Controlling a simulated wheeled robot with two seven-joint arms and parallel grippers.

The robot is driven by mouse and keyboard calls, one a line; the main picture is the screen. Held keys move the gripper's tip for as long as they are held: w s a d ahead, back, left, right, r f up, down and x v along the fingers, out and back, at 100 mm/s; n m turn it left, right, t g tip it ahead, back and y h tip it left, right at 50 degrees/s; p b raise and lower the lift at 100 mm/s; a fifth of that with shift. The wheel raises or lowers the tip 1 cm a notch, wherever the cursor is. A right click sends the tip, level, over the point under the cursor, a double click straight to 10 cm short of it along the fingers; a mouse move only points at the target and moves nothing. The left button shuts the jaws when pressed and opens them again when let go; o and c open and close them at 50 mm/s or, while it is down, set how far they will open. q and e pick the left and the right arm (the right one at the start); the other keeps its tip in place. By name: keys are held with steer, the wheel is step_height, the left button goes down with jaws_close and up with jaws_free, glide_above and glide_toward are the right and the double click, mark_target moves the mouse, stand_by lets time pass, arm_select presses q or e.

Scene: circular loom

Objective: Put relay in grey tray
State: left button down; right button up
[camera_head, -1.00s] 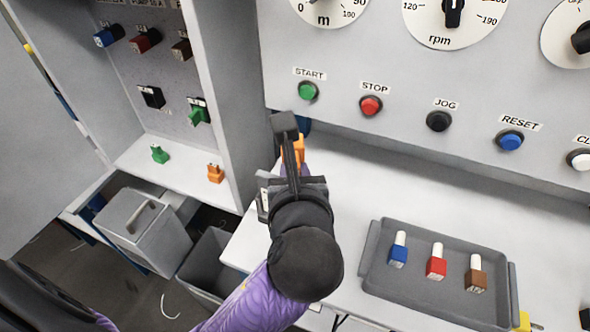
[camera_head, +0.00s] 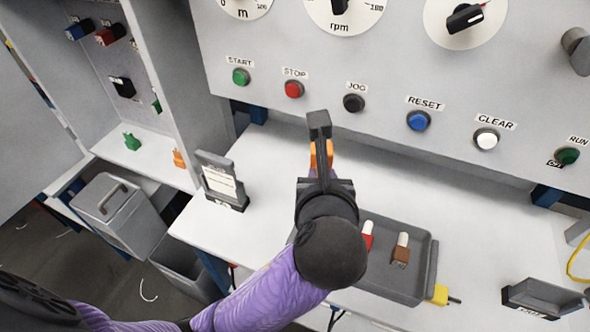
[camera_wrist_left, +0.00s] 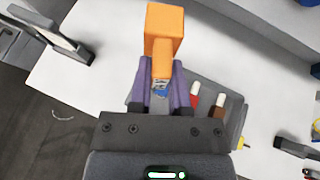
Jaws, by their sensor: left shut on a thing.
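My left gripper (camera_head: 318,150) is shut on an orange relay (camera_head: 331,152) and holds it above the white table, over the back left edge of the grey tray. In the left wrist view the orange relay (camera_wrist_left: 163,35) sits between the purple fingers (camera_wrist_left: 160,85). The grey tray (camera_head: 428,262) lies on the table, its left part hidden by my arm. In it stand a red piece (camera_head: 366,240) and a brown piece (camera_head: 401,250) with white tops. A bit of blue shows below the fingers in the wrist view. My right gripper is not in view.
A control panel with START, STOP and other buttons (camera_head: 293,88) rises behind the table. A small sign holder (camera_head: 222,180) stands left of my arm. A cabinet shelf at left holds a green relay (camera_head: 132,141) and an orange one (camera_head: 179,158). A dark holder (camera_head: 540,297) lies at right.

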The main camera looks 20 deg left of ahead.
arm_select(q)
steer(key=d+f+g+h+p, duration=0.25)
steer(key=d+g+p, duration=0.4)
steer(key=d, duration=0.75)
steer(key=a+f+n+g+h, duration=0.1)
steer(key=f+n+h, duration=0.1)
steer(key=f+n, duration=0.2)
steer(key=s+a+f+n+g+h, duration=0.1)
steer(key=a+f+n+g+h, duration=0.1)
steer(key=f+n, duration=0.2)
steer(key=a+f+n+g+h, duration=0.2)
steer(key=f+n, duration=0.2)
steer(key=n, duration=0.2)
steer(key=shift+s+f, duration=0.1)
steer(key=shift+s, duration=0.25)
steer(key=shift+f+b, duration=0.15)
steer(key=shift+b, duration=0.2)
